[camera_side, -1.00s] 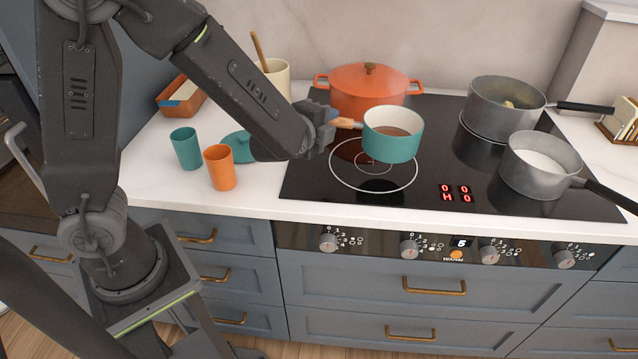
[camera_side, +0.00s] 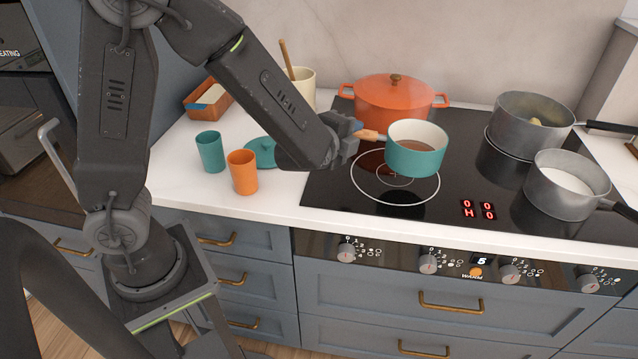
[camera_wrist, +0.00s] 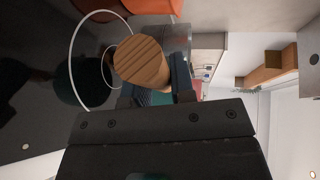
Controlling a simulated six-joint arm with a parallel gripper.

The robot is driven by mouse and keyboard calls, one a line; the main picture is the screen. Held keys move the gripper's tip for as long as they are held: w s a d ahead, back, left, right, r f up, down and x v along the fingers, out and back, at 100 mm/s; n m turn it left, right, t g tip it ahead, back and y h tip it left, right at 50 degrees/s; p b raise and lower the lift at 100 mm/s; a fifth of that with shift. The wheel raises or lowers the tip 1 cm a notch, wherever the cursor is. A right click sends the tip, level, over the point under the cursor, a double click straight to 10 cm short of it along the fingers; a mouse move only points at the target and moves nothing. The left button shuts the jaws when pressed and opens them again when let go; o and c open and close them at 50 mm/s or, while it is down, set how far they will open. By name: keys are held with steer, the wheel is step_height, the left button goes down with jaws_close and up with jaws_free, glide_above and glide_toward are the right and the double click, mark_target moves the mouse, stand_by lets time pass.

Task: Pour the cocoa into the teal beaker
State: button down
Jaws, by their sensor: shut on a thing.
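My gripper (camera_side: 352,136) is shut on the wooden handle (camera_side: 370,136) of a teal saucepan (camera_side: 416,162) with a cream inside. The handle's round end also shows large in the wrist view (camera_wrist: 143,62). Brown cocoa (camera_side: 416,146) lies in the pan. The pan looks level and a little above the front left hob ring (camera_side: 356,190), with a dark reflection below it. The teal beaker (camera_side: 210,152) stands upright on the white counter, left of the gripper. The beaker's inside bottom is hidden.
An orange beaker (camera_side: 243,173) stands close right of the teal one, with a teal lid (camera_side: 262,152) behind. An orange pot (camera_side: 393,104) stands behind the saucepan. Two grey pans (camera_side: 525,125) (camera_side: 566,192) are right. A cream utensil jar (camera_side: 304,88) and orange dish (camera_side: 205,105) are behind.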

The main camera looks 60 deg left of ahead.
steer(key=shift+f, duration=0.15)
steer(key=s+a+r+n+g+y, duration=0.5)
steer(key=s+a+n+g, duration=0.1)
steer(key=s+n+g, duration=0.15)
steer(key=s+a+r+n+g+y, duration=0.4)
steer(key=s+a+n+g+y, duration=0.2)
steer(key=s+a+n+g, duration=0.15)
steer(key=w+a+f+n+g+h, duration=0.2)
steer(key=f+n+g+h, duration=0.2)
steer(key=f+n+g, duration=0.1)
steer(key=w+a+f+n+g+h, duration=0.1)
steer(key=w+f+n+g+h, duration=0.2)
steer(key=n+g, duration=0.4)
step_height(320, 180, down, 2)
steer(key=shift+a+f+g+h, duration=0.2)
steer(key=shift+a+g+h, duration=0.2)
steer(key=shift+g+h, duration=0.15)
